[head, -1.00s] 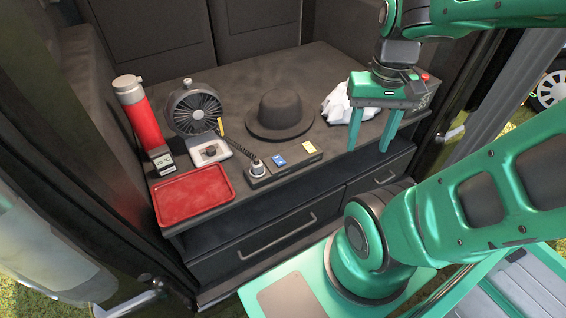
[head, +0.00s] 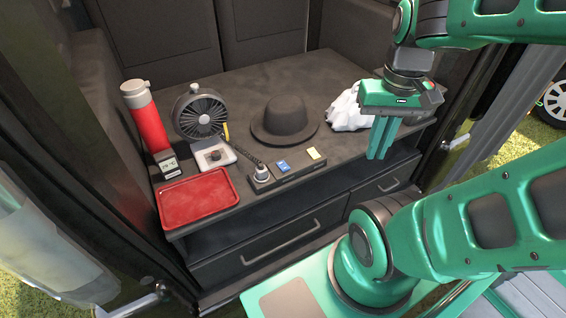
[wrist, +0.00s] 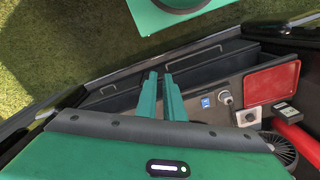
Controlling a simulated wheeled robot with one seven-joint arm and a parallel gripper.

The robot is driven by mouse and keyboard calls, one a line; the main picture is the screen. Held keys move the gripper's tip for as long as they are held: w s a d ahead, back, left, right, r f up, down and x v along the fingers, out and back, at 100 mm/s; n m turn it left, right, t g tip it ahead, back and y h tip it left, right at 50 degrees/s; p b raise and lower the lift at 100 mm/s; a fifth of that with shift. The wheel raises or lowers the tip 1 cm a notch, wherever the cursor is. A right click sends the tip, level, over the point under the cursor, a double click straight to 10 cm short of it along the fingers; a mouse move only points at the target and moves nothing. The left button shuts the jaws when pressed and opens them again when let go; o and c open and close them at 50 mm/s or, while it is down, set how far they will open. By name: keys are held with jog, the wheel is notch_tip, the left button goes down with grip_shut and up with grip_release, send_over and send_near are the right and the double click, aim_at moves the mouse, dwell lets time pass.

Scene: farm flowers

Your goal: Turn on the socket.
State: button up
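The socket strip (head: 298,173) is a dark bar near the table's front edge. A grey plug (head: 261,173) stands in its left end, with a cord towards the fan. A blue switch (head: 283,166) and a yellow switch (head: 313,153) sit on top; their on or off state is too small to tell. My gripper (head: 379,157) hangs right of the strip, apart from it, fingers close together and empty. In the wrist view the blue switch (wrist: 206,102) and plug (wrist: 225,98) lie right of my fingers (wrist: 160,74); the yellow switch is not visible there.
A red tray (head: 199,200), red flask (head: 148,120), fan (head: 199,112) and small white-based device (head: 214,155) are at the left. A black hat (head: 285,122) stands behind the strip. A crumpled white cloth (head: 347,112) lies behind my gripper. Drawers (head: 277,238) are below.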

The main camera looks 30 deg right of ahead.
jog(key=w+n, duration=0.4)
jog(key=w, duration=0.1)
jog(key=w+a+n, duration=0.1)
jog(key=w+n, duration=0.1)
jog(key=shift+w+n+g, duration=0.3)
jog(key=shift+n, duration=0.1)
grip_shut()
jog(key=n, duration=1.7)
send_over(286, 168)
jog(key=w, duration=0.2)
jog(key=shift+g, duration=0.4)
notch_tip(286, 168, down, 6)
jog(key=shift+a+r, duration=0.1)
jog(key=shift+r, duration=0.05)
jog(key=f, duration=0.4)
jog(key=s+f, duration=0.1)
jog(key=f, duration=0.9)
jog(key=shift+s, duration=0.3)
jog(key=shift+s, duration=0.1)
jog(key=shift+f, duration=0.1)
